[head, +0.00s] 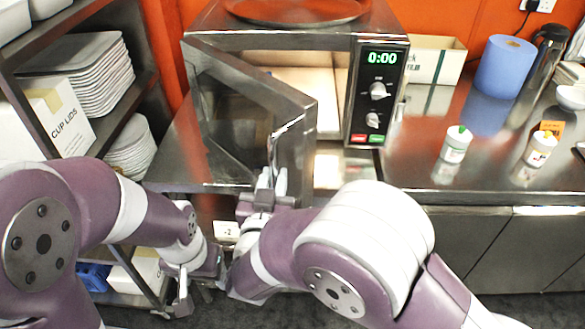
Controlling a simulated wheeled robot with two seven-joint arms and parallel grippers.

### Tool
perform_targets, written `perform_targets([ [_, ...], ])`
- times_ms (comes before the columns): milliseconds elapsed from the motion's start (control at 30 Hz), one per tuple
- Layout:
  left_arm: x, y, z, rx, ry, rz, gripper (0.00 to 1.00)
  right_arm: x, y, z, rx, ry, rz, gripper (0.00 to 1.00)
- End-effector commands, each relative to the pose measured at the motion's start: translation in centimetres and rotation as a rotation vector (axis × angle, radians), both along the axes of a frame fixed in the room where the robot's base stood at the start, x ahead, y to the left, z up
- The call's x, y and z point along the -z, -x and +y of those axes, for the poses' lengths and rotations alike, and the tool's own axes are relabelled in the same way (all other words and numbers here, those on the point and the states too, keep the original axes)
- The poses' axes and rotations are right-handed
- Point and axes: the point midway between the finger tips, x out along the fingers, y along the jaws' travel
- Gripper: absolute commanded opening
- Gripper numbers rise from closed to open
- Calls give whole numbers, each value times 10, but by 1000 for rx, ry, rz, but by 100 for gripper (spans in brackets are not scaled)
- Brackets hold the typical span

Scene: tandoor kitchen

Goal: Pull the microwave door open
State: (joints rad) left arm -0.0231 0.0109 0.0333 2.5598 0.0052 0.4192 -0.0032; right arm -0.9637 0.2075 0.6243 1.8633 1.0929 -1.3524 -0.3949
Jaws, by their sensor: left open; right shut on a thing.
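The steel microwave (365,45) stands on the metal counter, with a green 0:00 display on its control panel (378,95). Its door (235,105) is hinged at the left and stands well open, swung out toward me. Part of the lit interior (305,80) shows behind it. My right gripper (271,182) is shut on the door handle (274,146) near the door's free edge; the fingers hide the handle's lower part. My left gripper (182,298) hangs low at the left, below the counter, open and apart from the door.
A rack with stacked plates (85,70) and a cup lids box (65,115) stands close at the left. At the right on the counter are two small white bottles (455,145) (540,148), a blue paper roll (505,66) and a film box (435,58). A round tray (297,9) lies on the microwave.

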Motion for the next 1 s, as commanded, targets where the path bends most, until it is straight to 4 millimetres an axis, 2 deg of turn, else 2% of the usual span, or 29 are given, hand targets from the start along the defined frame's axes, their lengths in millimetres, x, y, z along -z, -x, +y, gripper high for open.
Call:
perform_targets([
  [200,-2,0,0,0,0,0,66,-2,12,18,-5,-3,-3,0],
  [667,-3,0,0,0,0,0,66,-4,14,22,-5,-6,-8,0],
  [700,-3,0,0,0,0,0,66,-4,14,22,-5,-6,-8,26],
  [733,-3,0,0,0,0,0,66,-4,14,22,-5,-6,-8,36],
  [767,-3,0,0,0,0,0,66,-4,14,22,-5,-6,-8,40],
  [1000,-2,0,0,0,0,0,66,-2,14,21,-3,-4,-4,40],
])
